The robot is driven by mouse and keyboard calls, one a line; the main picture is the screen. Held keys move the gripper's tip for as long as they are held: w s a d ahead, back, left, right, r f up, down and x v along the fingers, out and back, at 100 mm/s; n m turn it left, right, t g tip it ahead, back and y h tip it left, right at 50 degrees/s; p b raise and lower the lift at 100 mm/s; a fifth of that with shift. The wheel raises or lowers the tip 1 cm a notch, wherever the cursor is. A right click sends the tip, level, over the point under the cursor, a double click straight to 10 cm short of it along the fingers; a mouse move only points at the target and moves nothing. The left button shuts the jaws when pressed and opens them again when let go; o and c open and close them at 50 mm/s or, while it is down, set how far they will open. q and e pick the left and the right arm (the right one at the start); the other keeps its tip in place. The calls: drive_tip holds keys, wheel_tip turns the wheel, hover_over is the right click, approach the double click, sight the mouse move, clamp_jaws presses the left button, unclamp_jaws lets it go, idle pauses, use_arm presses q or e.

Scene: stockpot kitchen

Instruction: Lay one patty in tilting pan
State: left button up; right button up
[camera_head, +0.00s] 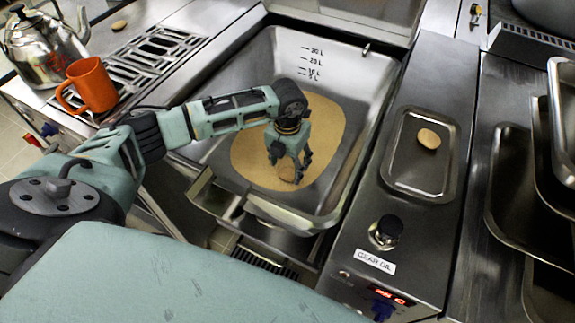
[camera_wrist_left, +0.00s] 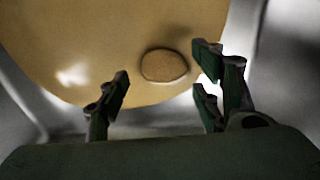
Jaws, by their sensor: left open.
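The tilting pan (camera_head: 372,75) is a deep steel basin with litre marks on its back wall and a tan pool on its floor. My left gripper (camera_head: 291,172) is inside the pan, above its front part, fingers pointing down. In the left wrist view the gripper (camera_wrist_left: 165,92) is open and empty. A round tan patty (camera_wrist_left: 164,65) lies in the pool just beyond the fingertips, between their lines and not touching them. In the head view the gripper mostly hides this patty (camera_head: 287,175). Another patty (camera_head: 428,138) lies on the small steel tray (camera_head: 412,181) right of the pan.
A kettle (camera_head: 42,45) and an orange mug (camera_head: 92,84) stand left by a drain grate (camera_head: 150,60). A small round tan piece (camera_head: 118,25) lies behind them. A knob (camera_head: 388,228) and label (camera_head: 374,262) are at front right. Steel trays (camera_head: 505,190) stand at far right.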

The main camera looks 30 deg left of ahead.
use_arm(q)
wheel_tip(320, 180, up, 11)
idle(0.3)
idle(0.4)
